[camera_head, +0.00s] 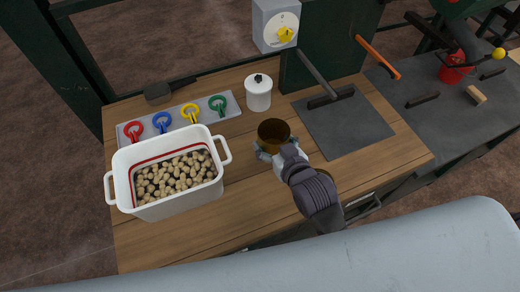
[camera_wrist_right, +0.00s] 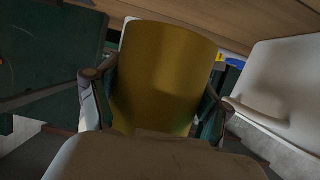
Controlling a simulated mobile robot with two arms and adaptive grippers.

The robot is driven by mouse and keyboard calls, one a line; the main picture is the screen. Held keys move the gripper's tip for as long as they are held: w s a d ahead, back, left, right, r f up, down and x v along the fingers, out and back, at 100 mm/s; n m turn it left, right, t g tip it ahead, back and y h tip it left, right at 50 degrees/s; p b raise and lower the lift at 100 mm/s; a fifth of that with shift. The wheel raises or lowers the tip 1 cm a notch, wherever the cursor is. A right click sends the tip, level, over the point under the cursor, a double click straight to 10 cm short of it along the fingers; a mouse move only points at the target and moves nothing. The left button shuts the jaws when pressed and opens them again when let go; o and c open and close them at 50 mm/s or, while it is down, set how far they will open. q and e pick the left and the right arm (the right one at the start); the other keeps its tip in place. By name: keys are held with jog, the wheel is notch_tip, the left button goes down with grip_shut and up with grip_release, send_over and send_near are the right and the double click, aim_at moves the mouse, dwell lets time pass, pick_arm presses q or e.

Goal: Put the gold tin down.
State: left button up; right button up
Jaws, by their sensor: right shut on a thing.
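The gold tin (camera_head: 273,130) is in my right gripper (camera_head: 276,151), over the wooden table in the head view. I look down into its dark open top. In the right wrist view the tin (camera_wrist_right: 165,75) fills the middle, with a finger of the right gripper (camera_wrist_right: 155,95) on each side of it. The gripper is shut on the tin. I cannot tell whether the tin's base touches the table. My left gripper is not in view.
A white tub (camera_head: 172,207) of nuts stands on the wooden table (camera_head: 240,205) to the left. A white lidded jar (camera_head: 258,95) stands behind the tin. A dark plate (camera_head: 350,128) lies to the right. Coloured rings on a grey strip (camera_head: 176,122) lie at the back left.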

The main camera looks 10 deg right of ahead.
jog(key=shift+w+a+f, duration=0.9)
jog(key=shift+w+a, duration=0.2)
jog(key=shift+w, duration=0.05)
notch_tip(320, 180, down, 4)
jog(key=shift+r, duration=0.1)
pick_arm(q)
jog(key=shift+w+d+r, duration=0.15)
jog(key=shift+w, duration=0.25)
pick_arm(e)
jog(key=shift+f, duration=0.2)
jog(key=o, duration=1.6)
jog(key=shift+f, duration=0.1)
jog(key=shift+c, duration=0.2)
